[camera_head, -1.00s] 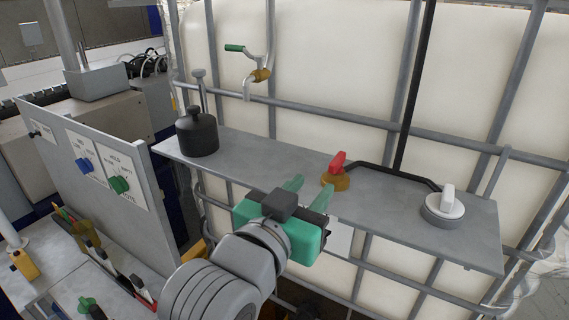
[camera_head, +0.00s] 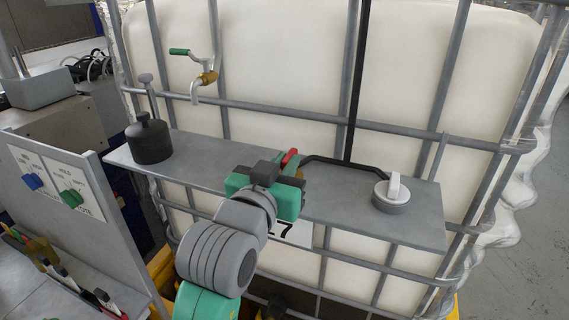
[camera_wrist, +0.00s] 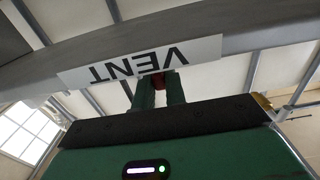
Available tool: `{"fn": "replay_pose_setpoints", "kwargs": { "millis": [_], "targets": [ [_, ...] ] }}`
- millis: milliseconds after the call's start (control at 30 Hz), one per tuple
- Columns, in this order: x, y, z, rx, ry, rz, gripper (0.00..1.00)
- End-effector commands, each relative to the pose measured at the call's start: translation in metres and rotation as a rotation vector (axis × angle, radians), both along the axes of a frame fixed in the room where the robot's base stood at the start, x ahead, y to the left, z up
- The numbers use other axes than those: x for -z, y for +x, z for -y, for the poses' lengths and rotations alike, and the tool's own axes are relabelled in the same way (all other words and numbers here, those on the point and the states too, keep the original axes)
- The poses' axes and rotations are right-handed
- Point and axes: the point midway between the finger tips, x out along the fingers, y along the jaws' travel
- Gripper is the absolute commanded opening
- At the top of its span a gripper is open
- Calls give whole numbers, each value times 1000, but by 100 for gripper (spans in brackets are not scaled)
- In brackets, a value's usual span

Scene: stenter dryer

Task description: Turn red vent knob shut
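The red vent knob (camera_head: 289,157) stands on the grey shelf in front of the large white tank. My gripper (camera_head: 287,165) is at the knob, with its green fingers around it. In the wrist view, my two fingers (camera_wrist: 159,88) reach toward the shelf, and a bit of red knob (camera_wrist: 157,80) shows between their tips. Most of the knob is hidden by the fingers and the gripper body. Whether the fingers press on it is not clear. A white label reading VENT (camera_wrist: 120,66) shows upside down on the shelf edge.
A white knob on a round base (camera_head: 392,194) stands at the shelf's right. A dark weight-like object (camera_head: 148,141) stands at its left. A black bent rod (camera_head: 345,162) runs just behind the red knob. A green-handled tap (camera_head: 205,77) is above. The panel (camera_head: 60,180) stands left.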

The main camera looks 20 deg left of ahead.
Motion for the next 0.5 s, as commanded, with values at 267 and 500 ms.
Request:
{"fn": "replay_pose_setpoints", "kwargs": {
  "millis": [267,500],
  "targets": [
    [1,0,0,12,-1,0,0],
    [3,0,-4,115,-1,1,0]
  ]
}}
